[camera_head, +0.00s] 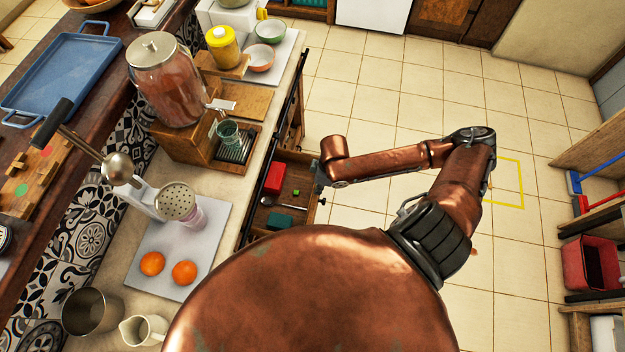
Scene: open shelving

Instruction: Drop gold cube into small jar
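I cannot make out a gold cube in the camera_head view. A larger glass jar (167,85) with a metal lid and a tap stands on a wooden stand. My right arm reaches out and bends back left. Its gripper end (322,174) is at the right side of an open drawer (262,228); its fingers cannot be made out. My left gripper is not in view.
The drawer holds a red box (274,178), a small green block (296,192) and a spoon (290,206). A red bin (590,263) is at right. The floor between is clear.

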